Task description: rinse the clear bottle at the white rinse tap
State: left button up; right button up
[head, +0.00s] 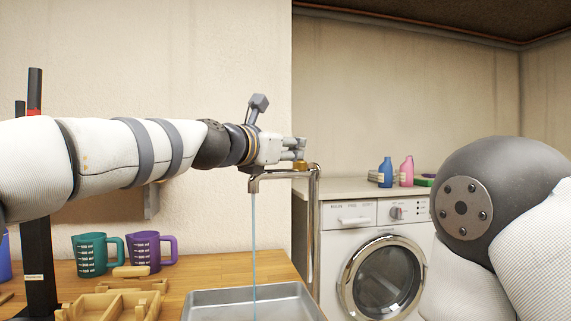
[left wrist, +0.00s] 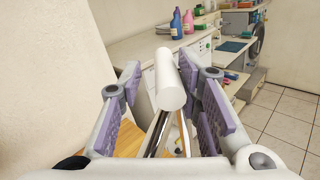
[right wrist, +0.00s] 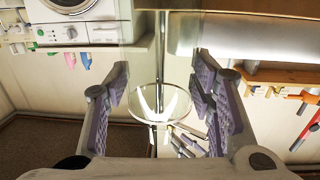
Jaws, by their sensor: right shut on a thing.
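The chrome rinse tap (head: 315,205) stands at the middle of the head view, and a thin blue water stream (head: 254,240) falls from its spout into the metal basin (head: 212,294). My left gripper (head: 299,148) is at the top of the tap. In the left wrist view its open fingers (left wrist: 170,78) stand either side of a white cylinder (left wrist: 171,88), with gaps on both sides. My right gripper (right wrist: 160,95) is shut on the clear bottle (right wrist: 160,118), whose round rim shows between the fingers. The right gripper and bottle are not visible in the head view.
A teal jug (head: 92,254), a purple jug (head: 147,251) and a wooden rack (head: 115,303) sit on the wooden counter left of the basin. A washing machine (head: 340,219) stands right of the tap. Blue (head: 385,172) and pink (head: 406,171) bottles stand on the counter behind.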

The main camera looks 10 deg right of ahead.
pick_arm(q)
jog(key=shift+s+d, duration=0.2)
jog(key=shift+a+f, duration=0.1)
jog(key=shift+s+a, duration=0.15)
jog(key=shift+a, duration=0.1)
jog(key=v, duration=1.1)
jog(key=shift+s, duration=0.25)
